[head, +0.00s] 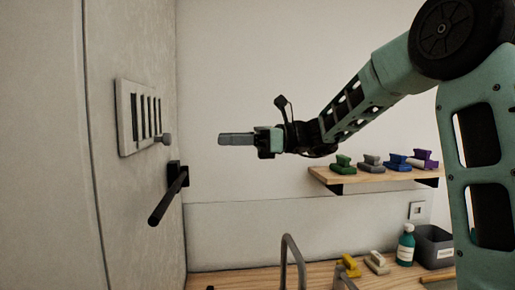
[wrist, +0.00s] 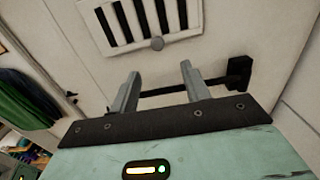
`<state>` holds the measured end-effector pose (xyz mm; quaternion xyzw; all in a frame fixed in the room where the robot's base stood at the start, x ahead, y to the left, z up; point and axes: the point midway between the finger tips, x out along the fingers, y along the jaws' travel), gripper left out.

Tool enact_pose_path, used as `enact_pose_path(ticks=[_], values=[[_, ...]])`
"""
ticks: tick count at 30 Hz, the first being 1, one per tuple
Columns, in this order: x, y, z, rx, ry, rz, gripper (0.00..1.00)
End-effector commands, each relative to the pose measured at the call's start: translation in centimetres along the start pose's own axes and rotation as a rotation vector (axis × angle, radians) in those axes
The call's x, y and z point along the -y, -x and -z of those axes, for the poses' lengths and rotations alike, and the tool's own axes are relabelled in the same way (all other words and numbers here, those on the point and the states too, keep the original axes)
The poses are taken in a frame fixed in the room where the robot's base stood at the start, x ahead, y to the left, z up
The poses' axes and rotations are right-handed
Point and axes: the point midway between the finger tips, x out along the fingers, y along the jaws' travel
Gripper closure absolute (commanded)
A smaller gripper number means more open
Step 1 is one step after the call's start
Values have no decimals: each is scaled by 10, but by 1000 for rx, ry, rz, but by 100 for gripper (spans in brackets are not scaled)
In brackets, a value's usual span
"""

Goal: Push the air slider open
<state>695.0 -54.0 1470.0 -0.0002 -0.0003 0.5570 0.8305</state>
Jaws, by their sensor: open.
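The air slider is a pale vent plate (head: 124,118) with dark upright slots, set on the wall at the left in the head view. A round grey knob (head: 166,139) sticks out near its lower right edge. In the wrist view the vent (wrist: 118,44) is at the top, with the knob (wrist: 157,43) at its lower edge. Several dark slots show. My gripper (head: 222,139) is to the right of the knob in the head view, at about its height, with a clear gap. In the wrist view its two fingers (wrist: 158,88) are apart with nothing between them.
A black bar handle (head: 168,196) juts from the wall below the vent; it also shows behind my fingers in the wrist view (wrist: 205,84). A shelf (head: 350,176) with several coloured blocks is at right. A counter below holds a bottle (head: 405,246) and grey bin (head: 434,243).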

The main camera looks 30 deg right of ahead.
Motion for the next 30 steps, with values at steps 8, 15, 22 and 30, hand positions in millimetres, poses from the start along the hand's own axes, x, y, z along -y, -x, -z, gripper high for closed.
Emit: enact_pose_path(ticks=[8, 15, 22, 30], values=[[1, 50, 2, 0, 0, 3, 53], [0, 62, 0, 0, 0, 0, 53], [0, 62, 0, 0, 0, 0, 53], [-1, 61, 0, -3, 1, -2, 53]])
